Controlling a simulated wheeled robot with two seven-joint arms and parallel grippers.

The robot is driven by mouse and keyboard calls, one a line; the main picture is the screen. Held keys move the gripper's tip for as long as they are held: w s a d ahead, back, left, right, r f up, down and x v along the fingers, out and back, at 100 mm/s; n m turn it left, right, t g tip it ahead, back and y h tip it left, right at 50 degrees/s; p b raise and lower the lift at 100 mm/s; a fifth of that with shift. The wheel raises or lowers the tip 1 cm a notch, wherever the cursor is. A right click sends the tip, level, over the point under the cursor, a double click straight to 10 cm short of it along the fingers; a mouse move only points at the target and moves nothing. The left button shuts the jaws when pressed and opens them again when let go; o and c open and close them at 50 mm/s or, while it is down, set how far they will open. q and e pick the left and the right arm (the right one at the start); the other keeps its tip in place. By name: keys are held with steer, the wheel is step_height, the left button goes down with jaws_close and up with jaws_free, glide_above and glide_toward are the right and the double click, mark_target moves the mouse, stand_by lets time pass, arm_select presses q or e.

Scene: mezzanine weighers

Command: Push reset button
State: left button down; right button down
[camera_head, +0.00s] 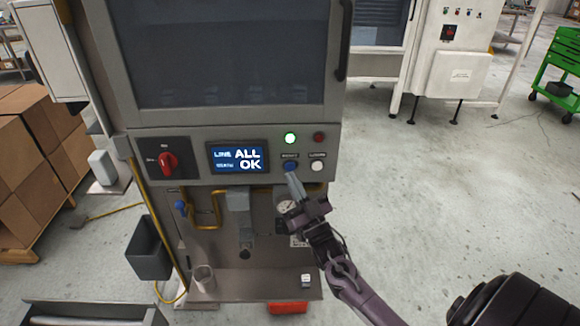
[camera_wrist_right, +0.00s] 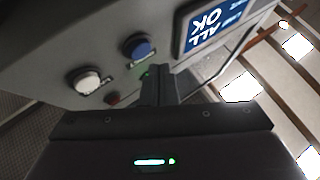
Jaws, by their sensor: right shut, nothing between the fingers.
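The blue reset button (camera_head: 290,166) is on the grey machine's control panel (camera_head: 200,147), right of the display (camera_head: 238,158) that reads "ALL OK". A green lamp (camera_head: 290,139) is lit above it. My right gripper (camera_head: 291,178) is shut and empty, its fingertips just below the blue button. In the right wrist view, the blue button (camera_wrist_right: 137,48) stands clear to the left of the shut fingers (camera_wrist_right: 158,78). A gap seems to show there, but contact is hard to judge from the head view. My left gripper is not in view.
A white button (camera_head: 317,166) and a dark red lamp (camera_head: 319,137) are right of the blue button. A red rotary switch (camera_head: 167,162) is at the panel's left. Yellow pipes and a gauge (camera_head: 286,207) are below. Open floor (camera_head: 450,200) lies to the right.

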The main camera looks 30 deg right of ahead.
steer(key=s+a+p, duration=0.1)
steer(key=s, duration=0.1)
steer(key=s+a, duration=0.1)
steer(key=shift+s+a+r+p, duration=0.1)
steer(key=shift+s+a+p, duration=0.05)
steer(key=shift+s+p, duration=0.25)
stand_by(0.6)
step_height(320, 180, down, 22)
steer(key=s+a+g, duration=0.1)
steer(key=s+g, duration=0.1)
steer(key=g, duration=0.5)
steer(key=s+a+f+g, duration=0.2)
steer(key=s+f+g, duration=0.15)
steer(key=f, duration=0.55)
steer(key=s+a+f+g, duration=0.1)
steer(key=s+f+g, duration=0.2)
steer(key=s+f, duration=0.35)
steer(key=s+a+f+n+g, duration=0.1)
steer(key=s+a+f+g, duration=0.1)
steer(key=s+f+g, duration=0.3)
steer(key=s+a+f+n+g, duration=0.1)
steer(key=s+a+f+g, duration=0.2)
steer(key=s+f, duration=1.1)
steer(key=s+g, duration=0.2)
steer(key=s, duration=0.8)
steer(key=shift+a+g, duration=0.2)
steer(key=shift+g, duration=0.15)
